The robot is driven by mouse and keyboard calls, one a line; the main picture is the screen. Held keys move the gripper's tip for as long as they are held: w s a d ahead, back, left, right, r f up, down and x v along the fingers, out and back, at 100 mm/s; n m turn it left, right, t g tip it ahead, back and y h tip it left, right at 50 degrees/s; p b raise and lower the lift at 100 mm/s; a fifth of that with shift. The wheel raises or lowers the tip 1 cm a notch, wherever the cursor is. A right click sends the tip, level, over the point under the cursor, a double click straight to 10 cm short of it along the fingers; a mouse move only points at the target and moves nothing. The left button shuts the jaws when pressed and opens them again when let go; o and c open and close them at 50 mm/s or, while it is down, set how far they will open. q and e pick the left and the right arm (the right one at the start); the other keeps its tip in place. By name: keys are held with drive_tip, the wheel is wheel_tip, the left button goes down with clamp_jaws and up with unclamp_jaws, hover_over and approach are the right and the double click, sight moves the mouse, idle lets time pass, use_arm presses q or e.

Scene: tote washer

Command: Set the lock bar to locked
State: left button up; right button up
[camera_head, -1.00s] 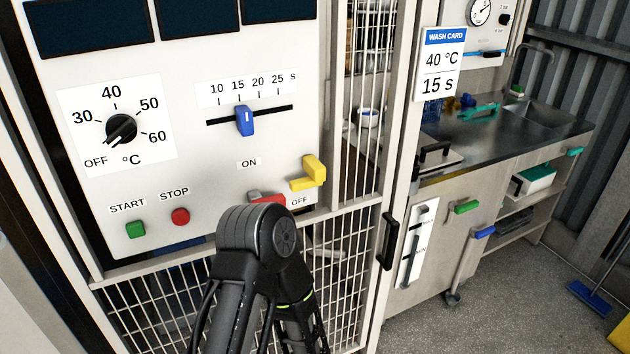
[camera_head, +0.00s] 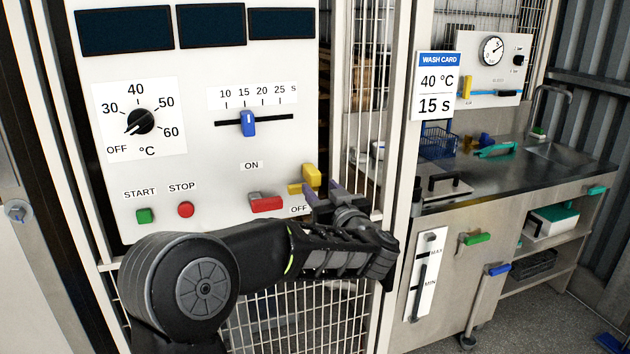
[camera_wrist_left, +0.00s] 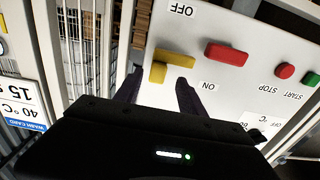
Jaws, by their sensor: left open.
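A yellow L-shaped bar (camera_head: 312,176) sits at the lower right of the white control panel. A red lever (camera_head: 266,203) sits to its left, between the ON and OFF labels. No label naming the lock bar is readable. My left gripper (camera_head: 322,192) is open, just in front of and below the yellow bar. In the left wrist view the yellow bar (camera_wrist_left: 172,61) lies just beyond the two open fingertips (camera_wrist_left: 159,77), and the red lever (camera_wrist_left: 226,54) is off to the right. I cannot tell whether a finger touches the bar. My right gripper is out of view.
The panel (camera_head: 215,185) also carries a temperature dial (camera_head: 140,122), a blue slider (camera_head: 248,123), a green START button (camera_head: 143,216) and a red STOP button (camera_head: 186,209). A mesh door (camera_head: 300,315) is below. A wash card (camera_head: 436,86) and steel counter (camera_head: 520,165) stand right.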

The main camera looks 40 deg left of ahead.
sight(316, 182)
use_arm(q)
drive_tip(key=shift+d+r, duration=0.1)
drive_tip(key=shift+d, duration=0.2)
drive_tip(key=shift+p+x, duration=0.8)
drive_tip(key=shift+x, duration=3.2)
drive_tip(key=shift+d, duration=0.1)
clamp_jaws()
